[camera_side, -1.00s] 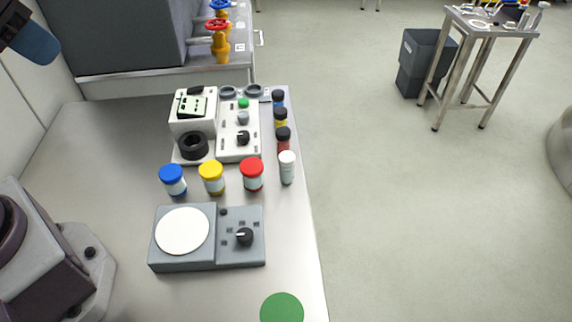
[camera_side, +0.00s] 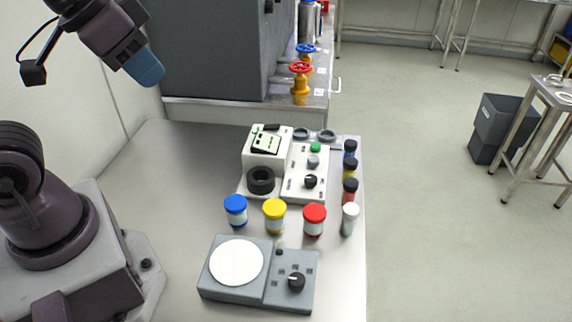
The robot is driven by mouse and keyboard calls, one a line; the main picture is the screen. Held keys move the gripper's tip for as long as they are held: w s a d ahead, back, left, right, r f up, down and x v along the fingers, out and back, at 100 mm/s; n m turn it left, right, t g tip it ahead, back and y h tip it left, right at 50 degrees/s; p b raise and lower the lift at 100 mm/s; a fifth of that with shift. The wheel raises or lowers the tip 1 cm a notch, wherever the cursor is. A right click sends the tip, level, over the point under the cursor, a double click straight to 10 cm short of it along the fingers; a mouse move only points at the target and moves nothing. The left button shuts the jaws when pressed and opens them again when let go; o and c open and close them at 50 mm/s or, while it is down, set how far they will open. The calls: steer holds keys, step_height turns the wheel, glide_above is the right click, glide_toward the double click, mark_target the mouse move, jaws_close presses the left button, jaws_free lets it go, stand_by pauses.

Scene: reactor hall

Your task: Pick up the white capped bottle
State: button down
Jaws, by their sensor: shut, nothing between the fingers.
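The white capped bottle (camera_side: 348,224) is slim and pale and stands upright near the right edge of the table. It is just right of the red-lidded jar (camera_side: 314,222) and in front of a dark-capped bottle with a red body (camera_side: 349,192). My gripper (camera_side: 146,69), with a blue tip, is at the upper left, high and far from the bottle. It is shut and empty. Nothing hides the bottle.
Yellow-lidded (camera_side: 274,218) and blue-lidded (camera_side: 236,212) jars stand left of the red one. A grey device with a white plate (camera_side: 215,268) is in front. A white instrument (camera_side: 300,185) and more dark-capped bottles (camera_side: 350,168) stand behind.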

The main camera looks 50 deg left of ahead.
steer(key=c, duration=0.7)
jaws_free()
steer(key=shift+d, duration=0.1)
steer(key=n+g, duration=0.6)
steer(key=n, duration=0.6)
glide_above(352, 210)
step_height(352, 210, down, 20)
step_height(352, 210, down, 12)
steer(key=shift+f, duration=0.1)
